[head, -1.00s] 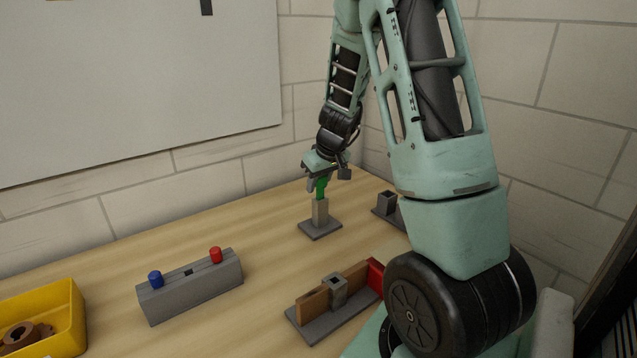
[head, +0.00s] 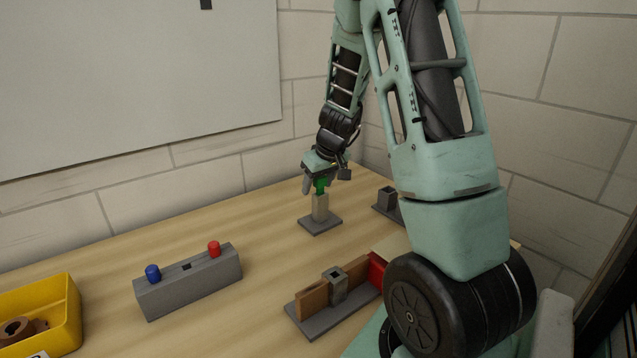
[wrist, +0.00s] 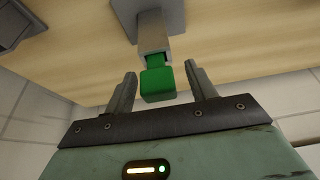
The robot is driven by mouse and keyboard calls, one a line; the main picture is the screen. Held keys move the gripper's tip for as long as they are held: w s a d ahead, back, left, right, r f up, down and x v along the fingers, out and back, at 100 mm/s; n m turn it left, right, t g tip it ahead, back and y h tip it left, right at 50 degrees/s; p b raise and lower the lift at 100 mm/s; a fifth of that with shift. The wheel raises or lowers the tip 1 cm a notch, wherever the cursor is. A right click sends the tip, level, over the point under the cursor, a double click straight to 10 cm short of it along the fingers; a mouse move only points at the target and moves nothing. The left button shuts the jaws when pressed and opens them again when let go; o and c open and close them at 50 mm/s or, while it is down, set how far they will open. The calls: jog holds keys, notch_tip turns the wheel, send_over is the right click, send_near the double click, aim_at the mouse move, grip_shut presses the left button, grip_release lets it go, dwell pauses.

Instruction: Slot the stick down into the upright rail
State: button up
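The upright rail (head: 320,207) is a grey post on a flat base on the table, below my gripper. It also shows in the wrist view (wrist: 153,32). The green stick (wrist: 157,84) stands in line with the post, its lower part inside the rail and its block-shaped top sticking out. It also shows in the head view (head: 320,186). My gripper (wrist: 162,70) is open, with one finger on each side of the stick's top and a visible gap at both sides. How deep the stick sits is hidden by the rail.
A grey block with a blue button (head: 153,272) and a red button (head: 214,248) stands at left. A yellow bin (head: 66,307) is at the front left. A brown-and-grey fixture (head: 338,287) sits in front; a small grey holder (head: 387,198) is right of the rail.

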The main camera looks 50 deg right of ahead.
jog(key=shift+r, duration=0.1)
jog(key=p+v, duration=0.1)
jog(key=v, duration=1.6)
jog(key=shift+s, duration=0.2)
jog(key=w+a+f+n+g+y, duration=0.1)
jog(key=a+f+n, duration=0.1)
jog(key=a, duration=1)
jog(key=a+f+n+g+y, duration=0.1)
jog(key=a+f+n, duration=0.1)
jog(key=a, duration=1)
jog(key=s+a+f+n+g, duration=0.1)
jog(key=s+a+f+n, duration=0.1)
jog(key=s+a, duration=0.7)
jog(key=s+a+f+n+g, duration=0.1)
jog(key=s+a+f+n, duration=0.2)
jog(key=s+a, duration=0.6)
jog(key=shift+a+f+n, duration=0.3)
jog(key=shift+a+n, duration=0.1)
jog(key=shift+n, duration=0.3)
